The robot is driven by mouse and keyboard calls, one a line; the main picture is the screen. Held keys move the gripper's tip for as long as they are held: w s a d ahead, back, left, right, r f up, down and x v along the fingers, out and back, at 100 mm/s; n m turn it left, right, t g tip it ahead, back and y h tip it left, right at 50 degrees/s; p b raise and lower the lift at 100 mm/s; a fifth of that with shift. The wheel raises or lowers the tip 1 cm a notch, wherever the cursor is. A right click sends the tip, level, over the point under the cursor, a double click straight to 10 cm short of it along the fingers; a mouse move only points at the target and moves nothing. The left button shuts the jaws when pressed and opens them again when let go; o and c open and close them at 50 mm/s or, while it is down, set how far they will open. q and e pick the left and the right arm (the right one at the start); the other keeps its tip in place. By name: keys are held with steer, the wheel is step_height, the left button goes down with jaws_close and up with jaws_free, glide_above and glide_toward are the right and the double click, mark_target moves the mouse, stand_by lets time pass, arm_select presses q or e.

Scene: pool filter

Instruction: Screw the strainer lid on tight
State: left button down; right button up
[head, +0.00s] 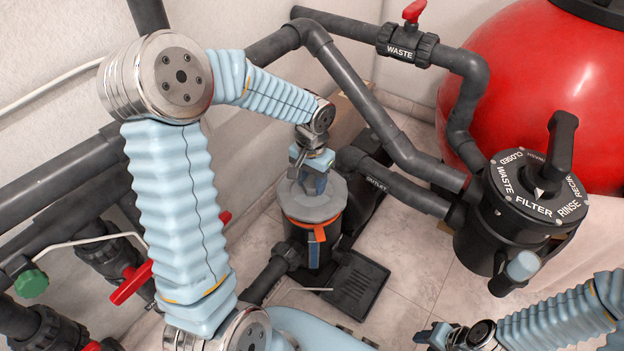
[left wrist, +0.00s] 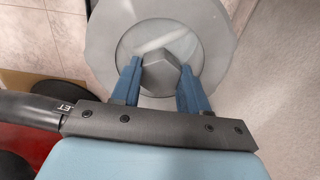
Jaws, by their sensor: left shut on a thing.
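The strainer lid (head: 303,206) is a grey disc with a clear round window, seated on top of the dark strainer pot (head: 299,238). In the left wrist view the lid (left wrist: 215,25) has a grey faceted knob (left wrist: 160,73) at its centre. My left gripper (head: 314,183) is above the lid, and its blue fingers (left wrist: 158,85) are shut on the knob, one on each side. An orange band and a blue strip show on the front of the pot. My right gripper (head: 430,336) is low at the right, away from the pot; its fingers are partly cut off by the frame edge.
Dark pipes (head: 400,190) run behind and right of the pot to the multiport valve (head: 520,210). A red tank (head: 540,70) stands behind it. A red-handled waste valve (head: 408,40) is above. Pipes with red handles (head: 130,283) lie left. Tiled floor (head: 420,270) is open between pot and valve.

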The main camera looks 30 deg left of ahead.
arm_select(q)
steer(key=shift+f+b, duration=1.2)
steer(key=shift+f, duration=0.3)
stand_by(0.3)
steer(key=shift+r+m+p, duration=0.25)
steer(key=shift+m+p, duration=0.3)
steer(key=shift+m, duration=0.05)
steer(key=m+p, duration=0.3)
steer(key=m, duration=0.4)
steer(key=shift+p, duration=0.35)
steer(key=m+p, duration=0.4)
steer(key=m, duration=0.2)
steer(key=shift+r, duration=0.1)
steer(key=m+p, duration=0.5)
steer(key=m, duration=0.3)
steer(key=shift+w, duration=0.1)
steer(key=shift+f+m, duration=0.2)
steer(key=shift+m, duration=0.2)
steer(key=shift+f, duration=0.1)
steer(key=shift+c, duration=2.4)
jaws_free()
